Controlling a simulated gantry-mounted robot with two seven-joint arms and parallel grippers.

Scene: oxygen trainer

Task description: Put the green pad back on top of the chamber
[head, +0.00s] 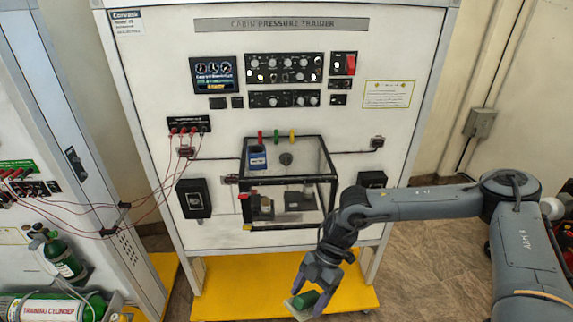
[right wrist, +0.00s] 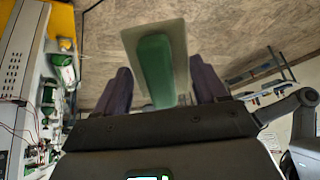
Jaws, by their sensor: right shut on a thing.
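The green pad (head: 304,299) is a green block on a pale flat plate. My right gripper (head: 311,294) is shut on it and holds it low in front of the yellow base, below the chamber. In the right wrist view the green pad (right wrist: 155,66) lies between the two dark fingers, with its pale plate (right wrist: 181,50) reaching past them. The chamber (head: 333,178) is a clear box with a black frame on the front of the trainer panel. A blue-labelled item and a dark round spot show at its top. My left gripper is not in view.
The trainer panel (head: 285,55) stands behind the chamber with gauges and switches. Red leads (head: 150,165) run left to a second cabinet (head: 60,140) with green cylinders. Black boxes (head: 194,198) flank the chamber. A yellow base (head: 235,285) lies below; open floor shows at right.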

